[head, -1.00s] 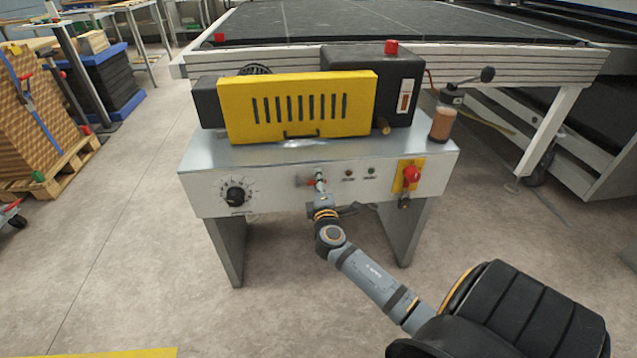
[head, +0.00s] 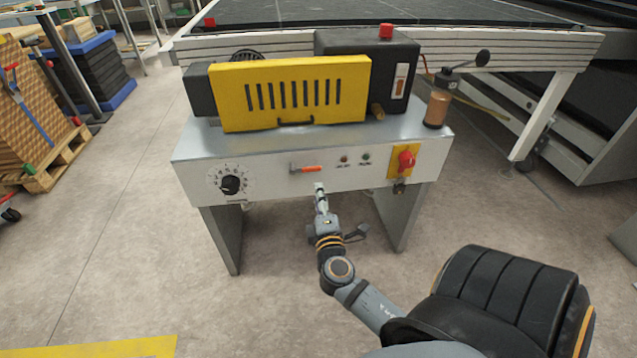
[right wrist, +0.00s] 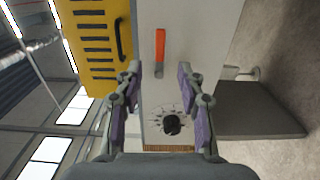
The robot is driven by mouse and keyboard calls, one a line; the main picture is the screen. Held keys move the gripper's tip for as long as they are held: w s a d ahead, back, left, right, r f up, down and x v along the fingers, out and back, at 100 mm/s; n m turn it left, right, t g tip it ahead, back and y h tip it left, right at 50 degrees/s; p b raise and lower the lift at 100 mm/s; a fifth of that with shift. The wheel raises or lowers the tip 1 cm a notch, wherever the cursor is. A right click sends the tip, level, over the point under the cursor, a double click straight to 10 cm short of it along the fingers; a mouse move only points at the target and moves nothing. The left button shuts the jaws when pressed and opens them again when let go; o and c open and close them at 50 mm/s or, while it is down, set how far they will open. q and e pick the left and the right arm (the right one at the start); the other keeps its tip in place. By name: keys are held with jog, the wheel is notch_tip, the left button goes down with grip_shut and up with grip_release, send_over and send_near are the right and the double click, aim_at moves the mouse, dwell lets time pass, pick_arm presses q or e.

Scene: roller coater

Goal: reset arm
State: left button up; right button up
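My right arm reaches up from the lower right in the head view. Its gripper (head: 320,188) is just below an orange-handled lever (head: 308,169) on the front panel of the roller coater (head: 270,186). In the right wrist view the gripper (right wrist: 160,78) has its two purple-padded fingers spread apart with nothing between them. The orange lever (right wrist: 160,45) shows beyond the fingertips, apart from them. The black dial (right wrist: 171,124) also shows between the fingers, farther off on the panel. My left gripper is in neither view.
The machine has a yellow slotted guard (head: 290,92) and a red switch on a yellow plate (head: 404,161). A brown-filled bottle (head: 438,108) is at its right corner. A large black-topped table (head: 420,10) stands behind.

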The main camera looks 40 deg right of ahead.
dwell(0.4)
jog(key=s+a+f+m+g+y, duration=0.3)
jog(key=s+f+m+g, duration=0.25)
jog(key=f, duration=0.35)
jog(key=s+a+f+m+g+y, duration=0.3)
jog(key=s+f+m+g, duration=0.2)
jog(key=s+f, duration=0.3)
jog(key=s+a+f+g+y, duration=0.3)
jog(key=s+a+y, duration=0.15)
jog(key=a, duration=0.45)
jog(key=s+d+f+m+h+p, duration=0.1)
jog(key=s+d+f+p, duration=0.35)
jog(key=p, duration=1.15)
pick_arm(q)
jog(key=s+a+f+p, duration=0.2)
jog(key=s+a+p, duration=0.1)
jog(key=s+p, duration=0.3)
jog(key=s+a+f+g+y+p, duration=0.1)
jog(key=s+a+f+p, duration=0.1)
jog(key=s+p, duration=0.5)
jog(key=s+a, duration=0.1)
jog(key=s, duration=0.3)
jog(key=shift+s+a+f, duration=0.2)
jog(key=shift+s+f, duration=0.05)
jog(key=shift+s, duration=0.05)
pick_arm(e)
jog(key=s+d, duration=0.2)
jog(key=s, duration=1.1)
jog(key=shift+s+d+f+h, duration=0.3)
jog(key=shift+h, duration=0.05)
